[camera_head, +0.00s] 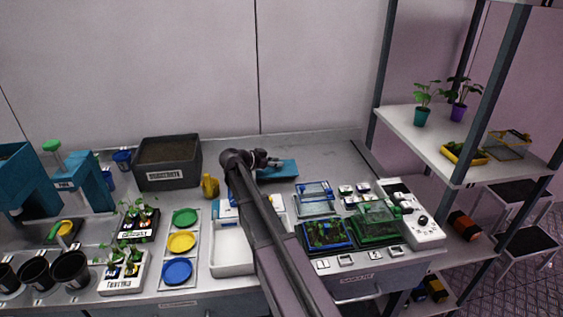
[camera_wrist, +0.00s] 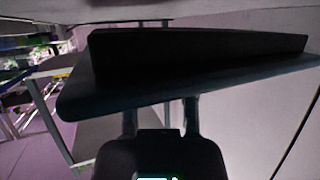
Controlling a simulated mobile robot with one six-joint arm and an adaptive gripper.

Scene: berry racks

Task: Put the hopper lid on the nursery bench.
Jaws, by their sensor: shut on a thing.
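The hopper lid, a flat blue piece (camera_head: 281,171), is at the back middle of the nursery bench (camera_head: 317,157) in the head view. My gripper (camera_head: 268,162) is shut on it and partly covers it. In the wrist view the lid is a wide dark slab (camera_wrist: 190,70) with a raised edge, across the tips of my gripper (camera_wrist: 160,108). I cannot tell whether the lid touches the bench or hangs just above it.
A dark soil box (camera_head: 168,164) stands at the back left, with a yellow item (camera_head: 210,186) beside it. A shelf rack (camera_head: 455,147) stands at right. Bare bench lies behind the trays.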

